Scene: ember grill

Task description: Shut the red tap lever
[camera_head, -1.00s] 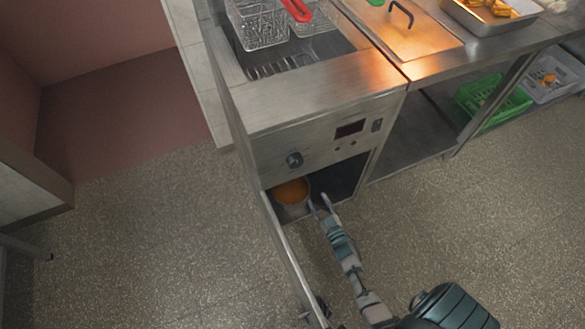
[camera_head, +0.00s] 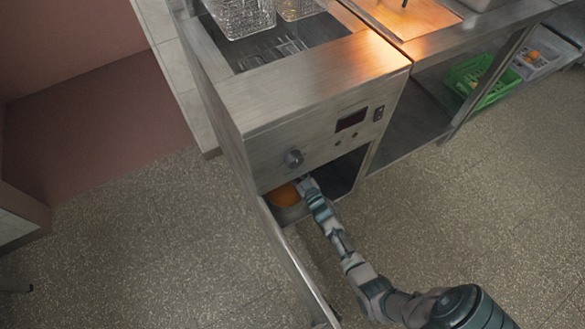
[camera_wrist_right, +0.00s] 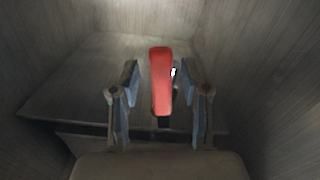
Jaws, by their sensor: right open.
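The red tap lever (camera_wrist_right: 160,80) stands upright in the middle of the right wrist view, inside the metal cabinet. My right gripper (camera_wrist_right: 160,100) is open, with one finger on each side of the lever and a gap showing on both sides. In the head view my right gripper (camera_head: 303,184) reaches into the open cabinet under the fryer (camera_head: 310,100). The lever is hidden there by the fryer front. My left gripper is not in view.
A pot of orange liquid (camera_head: 284,195) sits in the cabinet just left of my gripper. The open cabinet door (camera_head: 295,265) stands left of my arm. A green crate (camera_head: 478,80) is on the lower shelf at right.

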